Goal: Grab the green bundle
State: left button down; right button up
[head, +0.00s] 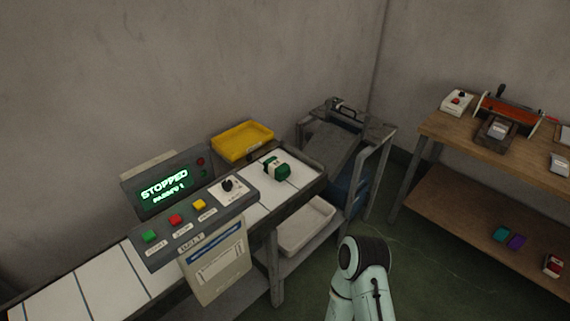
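The green bundle (278,168) is dark green with a pale band around it. It lies on the white belt (262,193) near the conveyor's far right end. No gripper touches it. One of my arms shows as a pale, rounded link at the bottom centre, in front of the conveyor. Neither gripper is in the frame.
A control panel (190,223) with coloured buttons fronts the conveyor; its display (165,192) reads STOPPED. A yellow tray (243,142) sits behind. A white tray (306,228) is on a shelf below. A wooden bench (470,146) stands right, with open floor between.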

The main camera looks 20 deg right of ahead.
aim_at(277, 169)
jog(key=i+l, duration=0.1)
jog(key=l, duration=0.3)
jog(key=i+l, duration=0.1)
jog(key=l, duration=0.3)
jog(key=i+l, duration=0.1)
jog(key=l, duration=0.3)
jog(key=i+l, duration=0.1)
jog(key=l, duration=0.3)
jog(key=i+l, duration=0.15)
jog(key=l, duration=0.3)
jog(key=i+l, duration=0.1)
jog(key=l, duration=0.3)
jog(key=i+l, duration=0.1)
jog(key=l, duration=0.3)
jog(key=i+l, duration=0.1)
jog(key=l, duration=0.3)
jog(key=l+u, duration=0.15)
jog(key=u, duration=0.2)
jog(key=l+u, duration=0.2)
jog(key=u, duration=0.15)
jog(key=l+u, duration=0.2)
jog(key=u, duration=0.2)
